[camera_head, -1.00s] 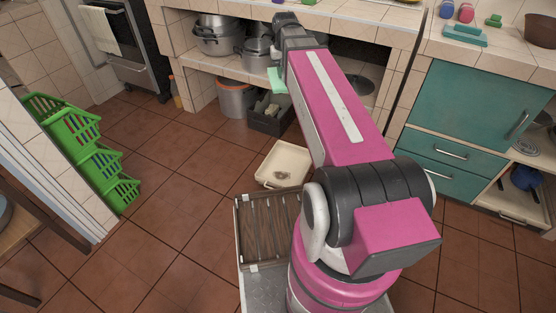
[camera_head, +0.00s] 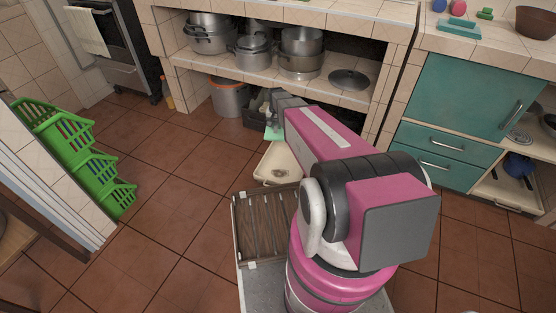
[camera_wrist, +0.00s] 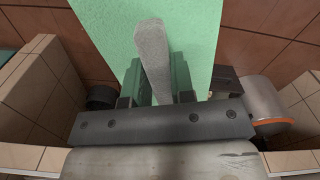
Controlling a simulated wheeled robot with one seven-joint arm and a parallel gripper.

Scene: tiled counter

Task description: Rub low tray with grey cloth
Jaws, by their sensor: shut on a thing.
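The low tray (camera_head: 266,158) is a shallow cream tray on the floor with a dark stain on its bottom; my arm hides its right part. My gripper (camera_head: 272,122) is above the tray's far side, with a gap that I cannot judge. In the wrist view my gripper (camera_wrist: 158,82) is shut on a narrow, rough grey piece, which I take for the grey cloth (camera_wrist: 153,50). A flat light-green piece (camera_wrist: 105,35) lies directly behind it and also shows below the gripper in the head view (camera_head: 273,133). The tray cannot be made out in the wrist view.
A dark crate (camera_head: 253,121) and a large grey pot (camera_head: 229,98) stand on the floor behind the tray, under a shelf of pots (camera_head: 250,52). Green baskets (camera_head: 75,150) stand at the left. The tiled floor (camera_head: 170,170) between is clear.

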